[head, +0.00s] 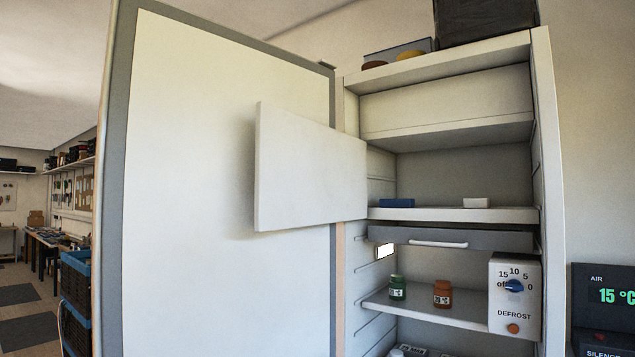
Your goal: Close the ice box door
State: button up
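The ice box door (310,170) is a plain white panel. It stands open, swung out to the left from the left side of the ice box compartment (455,215). A blue block (397,203) and a small white block (476,203) lie on the compartment's floor, well back from the open door panel. My gripper is not in view.
The large outer fridge door (220,240) stands open behind the ice box door, with a grey seal. Below are a drawer (465,240), a shelf with green (397,287) and brown (442,293) bottles, and a defrost dial box (514,297). A display (605,300) is at right.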

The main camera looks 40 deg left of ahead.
aim_at(308, 173)
jog(key=k+j, duration=0.15)
jog(key=j, duration=0.3)
jog(key=k+j, duration=0.15)
jog(key=j, duration=0.3)
jog(key=k+j, duration=0.2)
jog(key=j, duration=0.25)
jog(key=k+j, duration=0.15)
jog(key=j, duration=0.25)
jog(key=k+j, duration=0.15)
jog(key=j, duration=0.3)
jog(key=k+j, duration=0.15)
jog(key=j, duration=0.3)
jog(key=k+j, duration=0.2)
jog(key=j, duration=0.25)
jog(key=k+j, duration=0.15)
jog(key=j, duration=0.3)
